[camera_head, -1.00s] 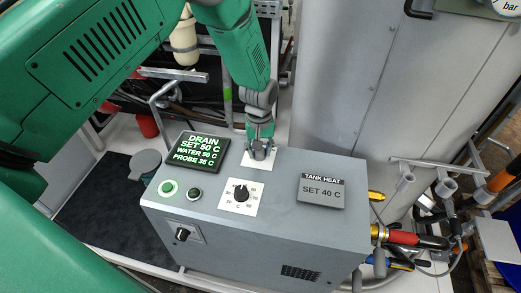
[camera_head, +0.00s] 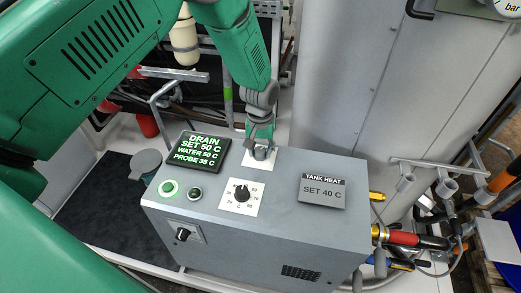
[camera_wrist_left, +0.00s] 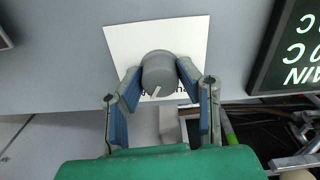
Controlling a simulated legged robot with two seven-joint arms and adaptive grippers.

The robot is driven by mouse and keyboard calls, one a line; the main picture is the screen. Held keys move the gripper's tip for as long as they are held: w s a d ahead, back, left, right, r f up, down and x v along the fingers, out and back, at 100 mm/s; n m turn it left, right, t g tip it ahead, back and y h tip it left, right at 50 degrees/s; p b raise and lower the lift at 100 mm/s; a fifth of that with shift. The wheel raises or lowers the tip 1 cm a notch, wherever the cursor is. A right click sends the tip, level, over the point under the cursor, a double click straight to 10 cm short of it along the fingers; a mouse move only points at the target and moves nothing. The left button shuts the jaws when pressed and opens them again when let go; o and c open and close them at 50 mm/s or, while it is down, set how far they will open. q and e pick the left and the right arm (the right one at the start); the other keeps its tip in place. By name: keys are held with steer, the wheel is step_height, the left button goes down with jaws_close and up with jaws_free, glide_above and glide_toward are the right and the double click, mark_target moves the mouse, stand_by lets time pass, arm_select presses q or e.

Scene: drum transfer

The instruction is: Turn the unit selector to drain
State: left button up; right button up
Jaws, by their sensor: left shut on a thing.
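The unit selector is a round grey knob (camera_wrist_left: 158,72) with a white pointer line, on a white label plate (camera_wrist_left: 130,45) on top of the grey control unit (camera_head: 275,215). My left gripper (camera_wrist_left: 158,80) is shut on the knob, one blue-padded finger on each side. In the head view the left gripper (camera_head: 261,150) reaches down to the knob at the unit's back edge and mostly hides it. Most of the label text is hidden by the knob and fingers. The display (camera_head: 203,151) reads DRAIN, SET 50 C, WATER 50 C, PROBE 35 C. My right gripper is not in view.
A black temperature dial (camera_head: 242,193), a lit green button (camera_head: 168,188) and a dark button (camera_head: 195,194) are on the unit's top. A TANK HEAT sign (camera_head: 322,190) reads SET 40 C. A large grey tank (camera_head: 350,80) stands behind, with pipes and hoses at right.

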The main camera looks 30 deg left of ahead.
mark_target(260, 149)
arm_select(q)
steer(key=o, duration=1.1)
steer(key=shift+w, duration=0.2)
steer(key=shift+r, duration=0.3)
step_height(260, 149, up, 11)
steer(key=shift+r, duration=0.1)
